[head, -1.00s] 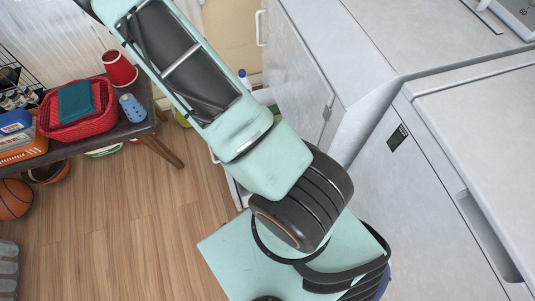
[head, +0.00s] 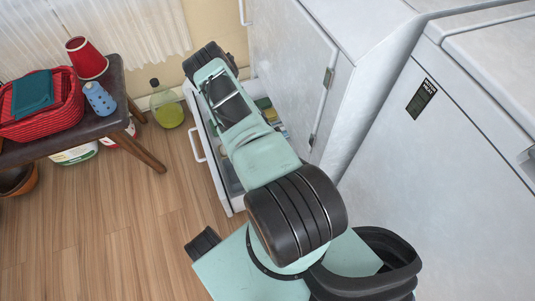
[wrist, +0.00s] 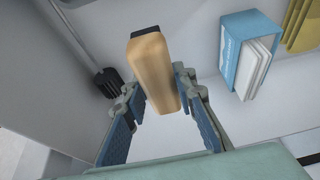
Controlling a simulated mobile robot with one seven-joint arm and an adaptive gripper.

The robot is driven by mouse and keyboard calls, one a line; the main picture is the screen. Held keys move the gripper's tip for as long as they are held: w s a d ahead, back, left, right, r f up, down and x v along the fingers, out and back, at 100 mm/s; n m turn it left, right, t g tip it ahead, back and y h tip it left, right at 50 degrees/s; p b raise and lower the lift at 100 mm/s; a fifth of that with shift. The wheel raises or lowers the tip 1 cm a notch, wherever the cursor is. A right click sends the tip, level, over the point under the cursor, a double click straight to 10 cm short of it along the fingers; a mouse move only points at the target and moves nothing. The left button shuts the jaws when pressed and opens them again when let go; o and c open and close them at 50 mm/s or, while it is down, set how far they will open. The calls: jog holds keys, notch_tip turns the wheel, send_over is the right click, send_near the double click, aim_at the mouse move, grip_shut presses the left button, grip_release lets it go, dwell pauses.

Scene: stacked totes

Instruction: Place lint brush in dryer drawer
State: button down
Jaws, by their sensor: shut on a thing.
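In the wrist view, my gripper (wrist: 160,104) is shut on a tan, block-like piece with a dark end, which I take to be the lint brush (wrist: 153,66). It points away from me between the two blue-padded fingers. Pale grey-white surfaces lie behind it, apparently the inside of the drawer; I cannot tell whether the brush touches them. In the head view, the white drawer (head: 222,192) stands open low down by the back wall, with some things inside. My arm passes over it and hides part of it. The gripper and brush are hidden in that view.
A blue-and-white box (wrist: 249,52) and a yellow item (wrist: 303,25) are right of the gripper in the wrist view; a black-headed thing (wrist: 108,82) is left. White machines (head: 440,175) fill the right. A green bottle (head: 166,107) and dark table (head: 75,135) are left. Floor (head: 130,235) is clear.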

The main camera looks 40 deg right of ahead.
notch_tip(320, 180, down, 9)
jog(key=b, duration=0.3)
jog(key=shift+r, duration=0.3)
jog(key=c, duration=1.6)
grip_release()
jog(key=p+v, duration=0.4)
jog(key=v, duration=0.8)
jog(key=shift+p, duration=0.3)
jog(key=shift+r, duration=0.1)
